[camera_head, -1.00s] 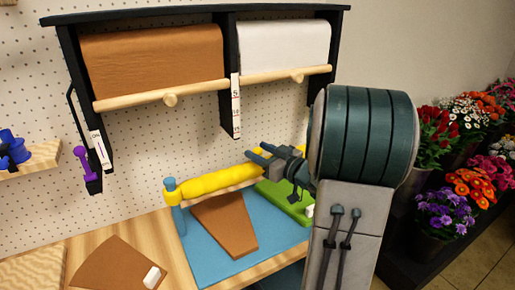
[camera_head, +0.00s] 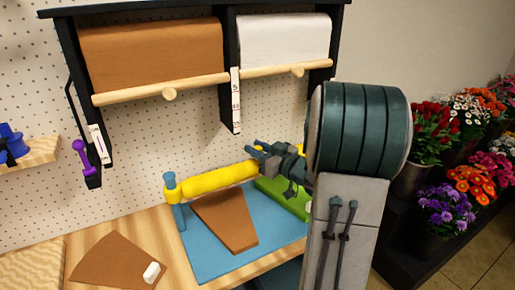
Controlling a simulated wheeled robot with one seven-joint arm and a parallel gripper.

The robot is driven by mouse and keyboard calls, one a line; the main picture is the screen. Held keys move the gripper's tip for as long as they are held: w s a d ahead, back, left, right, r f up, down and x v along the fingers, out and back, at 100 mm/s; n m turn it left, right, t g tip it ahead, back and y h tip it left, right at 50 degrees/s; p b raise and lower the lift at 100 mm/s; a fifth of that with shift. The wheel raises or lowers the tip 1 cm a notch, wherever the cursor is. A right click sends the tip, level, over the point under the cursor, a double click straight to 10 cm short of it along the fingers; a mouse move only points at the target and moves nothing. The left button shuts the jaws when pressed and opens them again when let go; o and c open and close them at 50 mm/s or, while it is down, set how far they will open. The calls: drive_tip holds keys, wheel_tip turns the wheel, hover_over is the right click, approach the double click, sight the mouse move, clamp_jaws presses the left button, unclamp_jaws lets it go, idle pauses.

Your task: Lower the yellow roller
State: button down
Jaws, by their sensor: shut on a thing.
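The yellow roller (camera_head: 215,181) spans above the back of a blue board (camera_head: 213,256). A brown trapezoid piece (camera_head: 225,221) lies on the blue board below the roller. A green block (camera_head: 282,197) lies at the board's right, partly hidden by my arm.
A rack holds a brown paper roll (camera_head: 155,55) and a white roll (camera_head: 283,40) above. A brown sheet (camera_head: 115,262) with a white block (camera_head: 151,271) lies on the wooden table at left. Potted flowers (camera_head: 450,180) stand at right. A purple tool (camera_head: 83,152) hangs at left.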

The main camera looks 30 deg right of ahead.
wheel_tip(320, 180, down, 9)
drive_tip(key=b, duration=0.6)
drive_tip(key=shift+r, duration=0.2)
drive_tip(key=c, duration=1.2)
unclamp_jaws()
drive_tip(key=b+v, duration=0.1)
drive_tip(key=v, duration=1.3)
drive_tip(key=shift+w, duration=0.15)
